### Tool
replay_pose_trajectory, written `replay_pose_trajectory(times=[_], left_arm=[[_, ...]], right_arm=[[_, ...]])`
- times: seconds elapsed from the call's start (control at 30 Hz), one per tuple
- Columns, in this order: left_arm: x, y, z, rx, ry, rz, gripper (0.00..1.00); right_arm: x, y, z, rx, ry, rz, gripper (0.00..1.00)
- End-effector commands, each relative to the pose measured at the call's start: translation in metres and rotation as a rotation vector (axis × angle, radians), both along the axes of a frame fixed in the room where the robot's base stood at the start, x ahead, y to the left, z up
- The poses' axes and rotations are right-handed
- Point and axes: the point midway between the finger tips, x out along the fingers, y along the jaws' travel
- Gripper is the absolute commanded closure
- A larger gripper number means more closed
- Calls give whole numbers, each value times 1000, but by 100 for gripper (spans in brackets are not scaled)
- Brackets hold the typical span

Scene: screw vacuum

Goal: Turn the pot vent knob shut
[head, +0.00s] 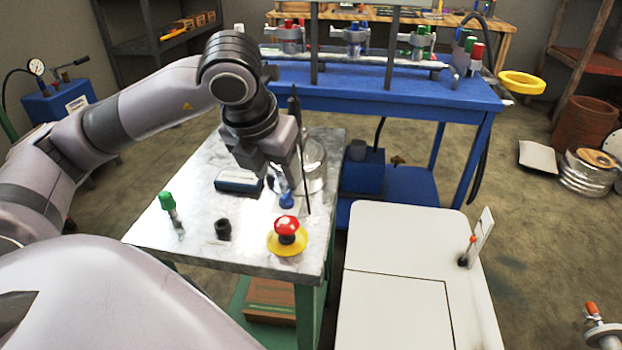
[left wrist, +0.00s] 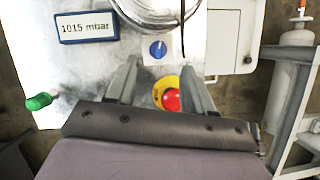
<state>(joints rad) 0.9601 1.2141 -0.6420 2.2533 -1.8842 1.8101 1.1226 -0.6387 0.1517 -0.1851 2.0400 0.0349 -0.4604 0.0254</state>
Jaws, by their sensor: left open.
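The blue vent knob (left wrist: 158,49) sits on a white plate just in front of the round metal and glass pot (left wrist: 155,12) in the left wrist view. A pale pointer mark shows on its face. In the head view the knob (head: 287,201) is low on the table, with the pot (head: 316,165) behind it. My left gripper (head: 285,178) is above the knob, pointing down. In the left wrist view its open fingers (left wrist: 159,72) are spread on either side of the knob's line, with nothing between them. Contact with the knob is not seen. My right gripper is not in view.
A red stop button on a yellow base (head: 287,236) stands close in front of the knob. A pressure display (left wrist: 87,27) reads 1015 mbar. A green-handled valve (head: 168,204) and a black cap (head: 223,229) stand to the left. A thin dark rod or hose rises beside the pot.

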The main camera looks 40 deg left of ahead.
Motion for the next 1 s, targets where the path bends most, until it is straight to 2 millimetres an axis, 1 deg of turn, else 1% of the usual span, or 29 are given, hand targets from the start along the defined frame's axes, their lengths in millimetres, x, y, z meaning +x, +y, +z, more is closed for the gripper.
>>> replay_pose_trajectory(times=[0.03, 0.13, 0.4, 0.5, 0.67, 0.9, 0.93, 0.97, 1.0], left_arm=[[-3, 1, 0, 8, -1, -5, 48], [-2, 2, -7, 11, 0, -8, 48], [13, 6, -46, 11, 0, -7, 48], [18, 8, -56, 9, 0, -6, 48], [22, 8, -65, 9, -2, -7, 48], [23, 8, -65, 9, -3, -7, 48], [23, 8, -65, 9, -3, -7, 54], [22, 8, -65, 9, -3, -7, 64], [22, 8, -65, 9, -3, -7, 77]], right_arm=[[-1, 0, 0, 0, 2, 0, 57], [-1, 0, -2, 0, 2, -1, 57], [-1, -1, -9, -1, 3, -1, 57], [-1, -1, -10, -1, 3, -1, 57], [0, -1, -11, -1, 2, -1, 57], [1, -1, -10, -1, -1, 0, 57], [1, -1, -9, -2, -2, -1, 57], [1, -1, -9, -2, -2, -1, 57], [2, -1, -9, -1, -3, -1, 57]])
